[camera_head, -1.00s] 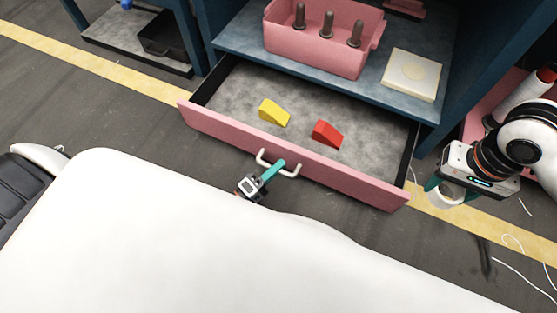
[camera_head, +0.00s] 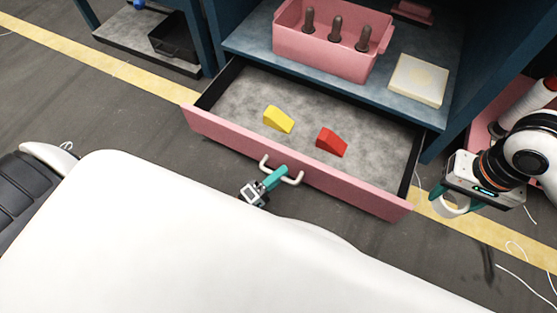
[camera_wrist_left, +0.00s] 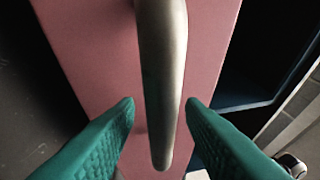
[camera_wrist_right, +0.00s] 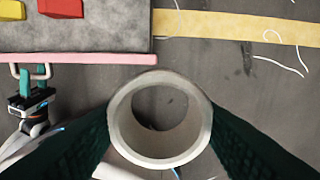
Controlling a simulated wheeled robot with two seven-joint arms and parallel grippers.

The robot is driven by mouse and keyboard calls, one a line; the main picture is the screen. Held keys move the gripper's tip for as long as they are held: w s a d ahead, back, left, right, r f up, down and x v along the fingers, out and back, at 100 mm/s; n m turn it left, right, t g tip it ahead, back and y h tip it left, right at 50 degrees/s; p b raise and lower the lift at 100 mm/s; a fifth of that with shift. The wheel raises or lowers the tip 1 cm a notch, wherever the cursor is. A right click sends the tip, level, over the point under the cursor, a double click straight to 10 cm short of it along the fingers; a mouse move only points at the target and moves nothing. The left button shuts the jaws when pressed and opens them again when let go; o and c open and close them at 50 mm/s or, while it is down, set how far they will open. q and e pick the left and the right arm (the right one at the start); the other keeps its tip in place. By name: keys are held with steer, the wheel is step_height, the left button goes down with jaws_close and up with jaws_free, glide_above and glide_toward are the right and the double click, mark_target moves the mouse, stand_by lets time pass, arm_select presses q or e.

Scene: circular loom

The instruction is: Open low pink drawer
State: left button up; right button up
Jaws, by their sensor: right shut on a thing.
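The low pink drawer (camera_head: 237,136) is pulled well out of the blue cabinet, its grey inside showing. A yellow wedge (camera_head: 279,119) and a red wedge (camera_head: 331,142) lie in it. Its pale bar handle (camera_head: 293,182) sits mid-front; it also shows in the left wrist view (camera_wrist_left: 163,65). My left gripper (camera_head: 279,172) is at the handle, its teal fingers (camera_wrist_left: 161,104) open on either side of the bar with gaps visible. My right gripper (camera_head: 447,197) is right of the drawer, shut on a white ring-shaped cup or tube (camera_wrist_right: 158,152).
A pink bin (camera_head: 320,55) with several dark pegs and a pale square block (camera_head: 418,80) stand on the shelf (camera_head: 260,43) above the drawer. A dark tray (camera_head: 172,40) is at the upper left. Thin white cords lie on the floor at right.

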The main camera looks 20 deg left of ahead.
arm_select(q)
steer(key=shift+s+a, duration=0.1)
steer(key=shift+s, duration=0.15)
steer(key=p+v, duration=0.3)
steer(key=v, duration=0.7)
steer(key=shift+s+a, duration=0.15)
steer(key=shift+s, duration=0.1)
steer(key=shift+s+a+f, duration=0.15)
steer(key=shift+s+a, duration=0.05)
steer(key=shift+s, duration=0.25)
